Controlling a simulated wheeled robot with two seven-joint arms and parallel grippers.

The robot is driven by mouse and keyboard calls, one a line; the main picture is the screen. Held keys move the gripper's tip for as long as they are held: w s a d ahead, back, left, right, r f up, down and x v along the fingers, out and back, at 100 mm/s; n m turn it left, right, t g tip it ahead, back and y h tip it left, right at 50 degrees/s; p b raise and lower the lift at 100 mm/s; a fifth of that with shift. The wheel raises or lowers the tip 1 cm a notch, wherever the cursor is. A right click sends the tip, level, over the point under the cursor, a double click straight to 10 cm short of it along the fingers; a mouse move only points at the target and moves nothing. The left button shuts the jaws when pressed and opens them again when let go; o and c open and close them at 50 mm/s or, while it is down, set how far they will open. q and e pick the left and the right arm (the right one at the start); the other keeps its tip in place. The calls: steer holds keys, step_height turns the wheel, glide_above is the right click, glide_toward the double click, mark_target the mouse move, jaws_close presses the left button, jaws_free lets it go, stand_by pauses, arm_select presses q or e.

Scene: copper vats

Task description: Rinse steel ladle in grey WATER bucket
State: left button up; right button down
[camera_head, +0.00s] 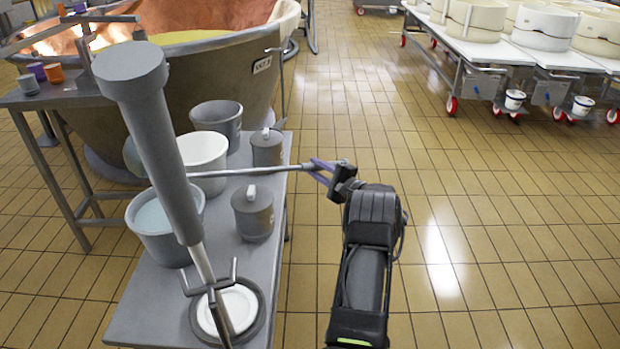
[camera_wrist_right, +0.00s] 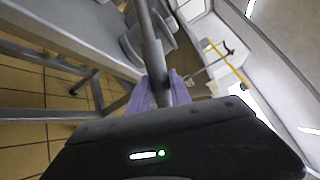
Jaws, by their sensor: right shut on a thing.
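My right gripper (camera_head: 322,172), with purple fingers, is shut on the thin steel handle of the ladle (camera_head: 268,170). It holds the handle nearly level, right of the table. The handle runs left over the white bucket and behind a grey cylinder. A grey-green rounded shape left of the cylinder may be the ladle's bowl. The grey bucket with pale blue water (camera_head: 150,247) stands on the table, nearer than the handle. In the right wrist view, the handle (camera_wrist_right: 153,55) stands between the purple fingers (camera_wrist_right: 163,92). My left gripper is out of view.
The thick grey cylinder (camera_head: 155,130) slants across the view, near a white disc (camera_head: 236,309). A large copper vat stands behind.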

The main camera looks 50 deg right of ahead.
stand_by(0.4)
steer(key=shift+a+r+p, duration=0.1)
steer(key=shift+r+p, duration=0.2)
steer(key=shift+p, duration=0.1)
steer(key=w+a+r+n+p, duration=0.2)
steer(key=a+r+n+p, duration=0.4)
steer(key=r, duration=1.7)
steer(key=w+a+r+n+p, duration=0.2)
steer(key=a+r+n+p, duration=0.4)
steer(key=a+r+p, duration=0.9)
steer(key=w+a+r+n+p, duration=0.2)
steer(key=a+r+n+p, duration=0.5)
steer(key=r, duration=2.3)
steer(key=a+p, duration=0.4)
steer(key=a, duration=0.2)
steer(key=shift+w+r+p, duration=0.2)
steer(key=shift+r+p, duration=0.1)
steer(key=shift+p, duration=0.05)
